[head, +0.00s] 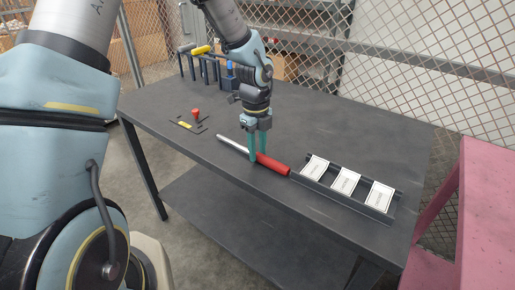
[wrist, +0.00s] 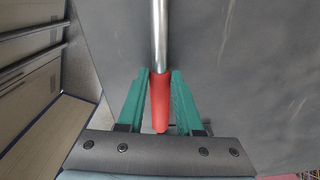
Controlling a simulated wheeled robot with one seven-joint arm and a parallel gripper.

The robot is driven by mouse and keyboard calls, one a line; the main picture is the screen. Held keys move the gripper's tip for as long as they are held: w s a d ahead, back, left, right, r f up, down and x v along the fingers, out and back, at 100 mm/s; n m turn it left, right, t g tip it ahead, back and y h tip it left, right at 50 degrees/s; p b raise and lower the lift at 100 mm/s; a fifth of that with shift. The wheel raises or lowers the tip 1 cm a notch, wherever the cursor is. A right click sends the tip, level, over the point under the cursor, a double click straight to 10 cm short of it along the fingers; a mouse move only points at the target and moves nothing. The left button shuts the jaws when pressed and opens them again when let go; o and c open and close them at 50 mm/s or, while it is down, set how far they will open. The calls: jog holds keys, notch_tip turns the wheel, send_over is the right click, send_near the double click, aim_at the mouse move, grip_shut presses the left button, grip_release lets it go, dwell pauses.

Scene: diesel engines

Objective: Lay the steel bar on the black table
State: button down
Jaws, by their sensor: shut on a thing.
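The steel bar (head: 232,145) is a slim silver rod with a red handle (head: 273,165). My gripper (head: 257,157) points down with its teal fingers on either side of the red handle, near where the handle meets the silver rod. It is shut on the handle. In the wrist view the red handle (wrist: 160,103) lies between both fingers and the silver rod runs straight up the picture. The bar is over the black table (head: 330,120), near its front edge, and looks about level. I cannot tell whether it touches the tabletop.
A dark rack with three white labelled cards (head: 346,182) lies right of the handle. A red knob on a dark plate (head: 196,113) is to the left. A tool stand (head: 202,65) is at the back left. Behind the bar the tabletop is clear. A pink surface (head: 485,200) is at right.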

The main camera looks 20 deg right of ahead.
jog(key=c, duration=0.5)
grip_release()
jog(key=shift+c, duration=0.4)
jog(key=shift+r, duration=0.15)
notch_tip(320, 180, up, 7)
jog(key=p, duration=0.7)
jog(key=shift+a, duration=0.1)
jog(key=shift+w, duration=0.1)
